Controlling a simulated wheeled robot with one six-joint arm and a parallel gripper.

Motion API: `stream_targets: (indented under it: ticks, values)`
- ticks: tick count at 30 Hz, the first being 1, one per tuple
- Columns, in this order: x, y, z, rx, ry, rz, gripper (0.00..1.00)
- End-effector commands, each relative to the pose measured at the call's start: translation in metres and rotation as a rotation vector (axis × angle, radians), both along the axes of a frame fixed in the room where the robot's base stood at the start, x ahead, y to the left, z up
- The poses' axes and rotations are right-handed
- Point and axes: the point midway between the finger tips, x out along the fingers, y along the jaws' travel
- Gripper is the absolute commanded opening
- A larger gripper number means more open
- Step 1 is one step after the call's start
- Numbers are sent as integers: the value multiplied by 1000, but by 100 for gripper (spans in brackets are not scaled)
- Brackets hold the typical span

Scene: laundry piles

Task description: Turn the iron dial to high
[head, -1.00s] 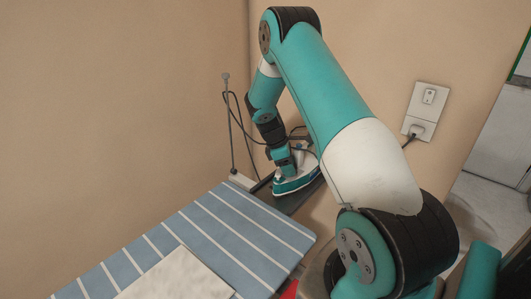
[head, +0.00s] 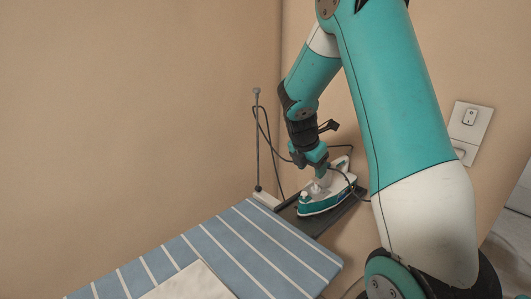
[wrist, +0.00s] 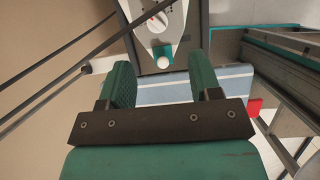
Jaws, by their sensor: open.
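The teal and white iron (head: 322,203) sits on the dark rest at the far end of the ironing board. In the wrist view the iron's pale top (wrist: 172,43) carries a white dial (wrist: 153,24) with a red mark beside it. A white round knob (wrist: 163,62) is nearer the tip. My gripper (wrist: 161,64) is open and empty, its two green fingers apart, with the knob showing between them and the dial beyond. In the head view my gripper (head: 320,175) is just above the iron and hides the dial.
The blue striped ironing board (head: 255,245) bears a pale folded cloth (head: 190,283). A thin upright rod (head: 257,140) with a dark cord stands beside the rest. A wall outlet (head: 468,125) is at right. Walls close in behind the iron.

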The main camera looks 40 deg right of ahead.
Motion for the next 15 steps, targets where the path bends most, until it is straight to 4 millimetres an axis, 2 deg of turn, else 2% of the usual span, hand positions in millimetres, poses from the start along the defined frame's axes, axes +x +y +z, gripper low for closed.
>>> stream_targets:
  ticks: [12, 15]
  values:
    - [-2, 35, 83, -1, -5, 1, 58]
    - [-2, 56, 88, 41, -49, -43, 58]
